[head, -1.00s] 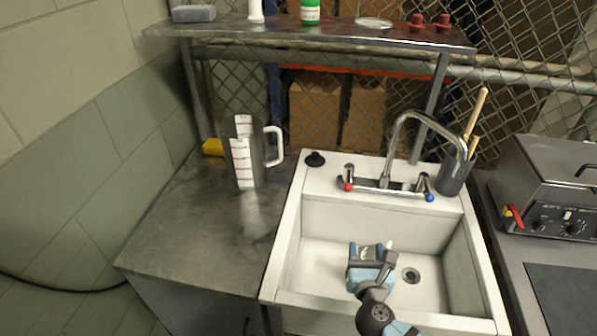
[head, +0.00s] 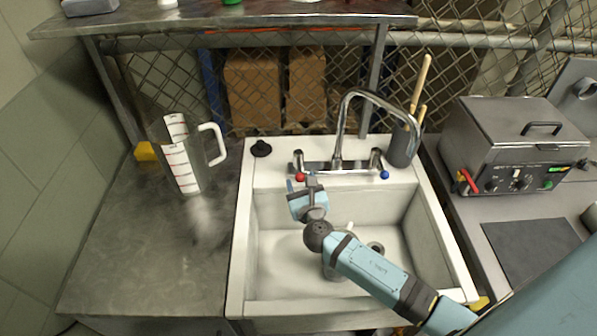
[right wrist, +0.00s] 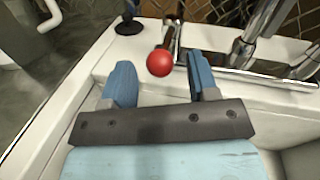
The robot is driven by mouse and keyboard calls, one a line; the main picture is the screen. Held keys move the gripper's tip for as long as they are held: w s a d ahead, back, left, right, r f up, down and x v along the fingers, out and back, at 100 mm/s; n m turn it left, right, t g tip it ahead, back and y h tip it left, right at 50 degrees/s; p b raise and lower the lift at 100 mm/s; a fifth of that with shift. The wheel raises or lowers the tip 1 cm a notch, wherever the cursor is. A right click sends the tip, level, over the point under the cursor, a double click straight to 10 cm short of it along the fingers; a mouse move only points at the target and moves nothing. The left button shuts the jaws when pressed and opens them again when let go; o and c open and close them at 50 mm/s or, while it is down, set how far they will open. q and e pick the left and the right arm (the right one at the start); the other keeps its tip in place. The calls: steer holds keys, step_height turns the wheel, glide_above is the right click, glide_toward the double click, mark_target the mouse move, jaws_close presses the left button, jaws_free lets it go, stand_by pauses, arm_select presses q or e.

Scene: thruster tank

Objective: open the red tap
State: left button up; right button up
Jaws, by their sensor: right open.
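The red tap (head: 300,176) is a lever with a round red knob at the left end of the faucet on the sink's back ledge. Its red knob also shows in the right wrist view (right wrist: 160,63), between and just beyond the fingertips. My right gripper (head: 303,186) is just in front of the knob; in the right wrist view the gripper (right wrist: 160,80) has its two blue fingers apart, one on each side of the knob. Nothing is between the fingers' pads in grip. My left gripper is not in view.
The white sink (head: 236,270) lies under my right arm. A blue-knobbed tap (head: 384,175) and the tall curved spout (head: 340,125) are to the right. A black stopper (head: 261,149) and a measuring jug (head: 180,160) stand to the left. A brush holder (head: 403,148) is at the back right.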

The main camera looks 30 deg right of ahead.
mark_target(299, 174)
steer(key=shift+x, duration=1.85)
jaws_close()
